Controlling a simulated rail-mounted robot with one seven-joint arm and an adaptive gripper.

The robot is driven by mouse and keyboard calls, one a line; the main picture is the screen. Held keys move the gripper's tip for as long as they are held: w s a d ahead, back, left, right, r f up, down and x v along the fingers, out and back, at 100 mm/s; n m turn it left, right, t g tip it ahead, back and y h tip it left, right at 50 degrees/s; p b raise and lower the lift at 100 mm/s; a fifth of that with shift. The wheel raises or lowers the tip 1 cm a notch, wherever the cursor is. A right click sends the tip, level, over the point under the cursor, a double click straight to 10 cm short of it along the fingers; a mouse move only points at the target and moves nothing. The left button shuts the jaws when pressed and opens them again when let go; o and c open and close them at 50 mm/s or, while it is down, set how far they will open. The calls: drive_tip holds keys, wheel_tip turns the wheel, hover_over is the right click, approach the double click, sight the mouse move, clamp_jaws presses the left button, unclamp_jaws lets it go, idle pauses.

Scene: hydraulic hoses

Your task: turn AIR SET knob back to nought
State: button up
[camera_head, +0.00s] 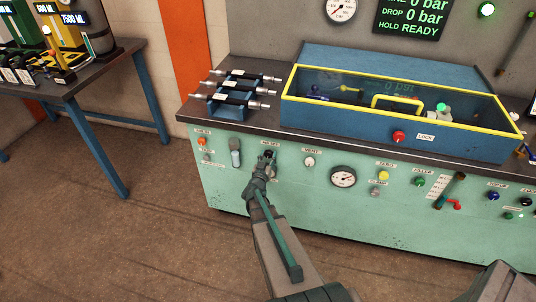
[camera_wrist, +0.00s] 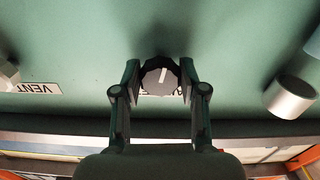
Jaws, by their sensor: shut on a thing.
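The AIR SET knob (camera_wrist: 160,76) is a dark faceted knob with a pale pointer line, seen in the wrist view between my gripper's fingers. My gripper (camera_wrist: 160,84) is shut on it, one finger at each side. The wrist view is upside down; there the pointer line runs towards the top of the picture, leaning slightly right. The label by the knob is mostly covered by the knob and fingers. In the head view my gripper (camera_head: 267,161) reaches the green panel (camera_head: 320,205) under the AIR SET label (camera_head: 270,143), and hides most of the knob.
A VENT knob (camera_head: 309,161) sits right of the gripper, with a dial gauge (camera_head: 343,177) beyond it. A grey cylindrical fitting (camera_head: 235,152) is close on the left. A yellow-framed test box (camera_head: 400,105) and hoses (camera_head: 240,90) stand on the bench above. Floor in front is clear.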

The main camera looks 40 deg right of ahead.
drive_tip(key=shift+n+p, duration=0.45)
drive_tip(key=shift+n, duration=0.65)
drive_tip(key=o, duration=1.1)
drive_tip(key=shift+o, duration=0.2)
drive_tip(key=v, duration=1.2)
